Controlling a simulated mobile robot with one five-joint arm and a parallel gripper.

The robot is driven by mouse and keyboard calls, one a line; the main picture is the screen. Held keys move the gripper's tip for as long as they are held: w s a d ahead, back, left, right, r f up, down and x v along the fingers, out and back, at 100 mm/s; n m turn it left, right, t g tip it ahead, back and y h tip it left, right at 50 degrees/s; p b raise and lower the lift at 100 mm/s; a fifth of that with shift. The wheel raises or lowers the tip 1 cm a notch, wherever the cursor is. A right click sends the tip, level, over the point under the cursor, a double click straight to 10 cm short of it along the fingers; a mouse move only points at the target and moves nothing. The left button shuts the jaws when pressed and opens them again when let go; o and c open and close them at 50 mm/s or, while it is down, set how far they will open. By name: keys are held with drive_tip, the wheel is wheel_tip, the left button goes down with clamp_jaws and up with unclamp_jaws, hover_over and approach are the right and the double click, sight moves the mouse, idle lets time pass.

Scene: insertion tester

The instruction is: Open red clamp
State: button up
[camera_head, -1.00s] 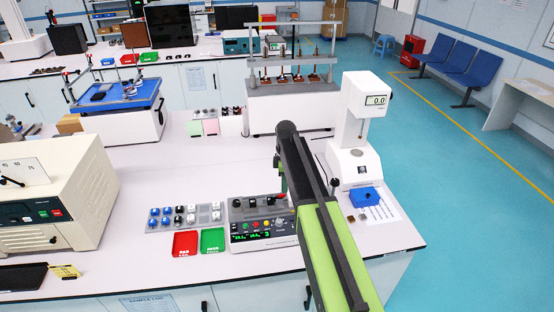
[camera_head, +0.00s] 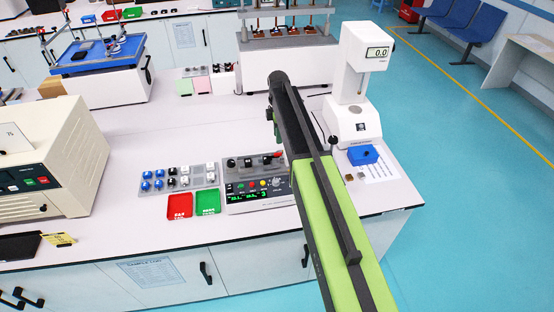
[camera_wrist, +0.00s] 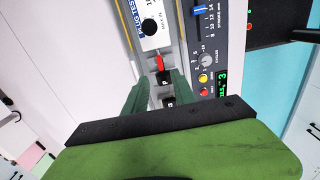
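The plug tester (camera_head: 262,199) is a grey box with knobs, buttons and a green display near the bench's front edge. Its red clamp (camera_head: 278,155) shows as a small red part at its back right, beside my arm. In the wrist view the red clamp (camera_wrist: 160,62) is a short red lever between a white block and dark sockets. My gripper (camera_wrist: 159,76) has its two green fingers apart, one on each side of the strip just below the lever. Nothing is seen held. In the head view my arm hides most of the gripper.
A tray of blue, black and white parts (camera_head: 178,180) and red (camera_head: 180,206) and green (camera_head: 207,202) trays lie left of the tester. A white force gauge stand (camera_head: 356,100) and blue block (camera_head: 363,154) are to the right.

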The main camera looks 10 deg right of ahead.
wheel_tip(320, 180, down, 9)
drive_tip(key=b, duration=0.7)
drive_tip(key=shift+f+b, duration=0.2)
drive_tip(key=shift+b, duration=0.2)
drive_tip(key=shift+r, duration=0.15)
clamp_jaws()
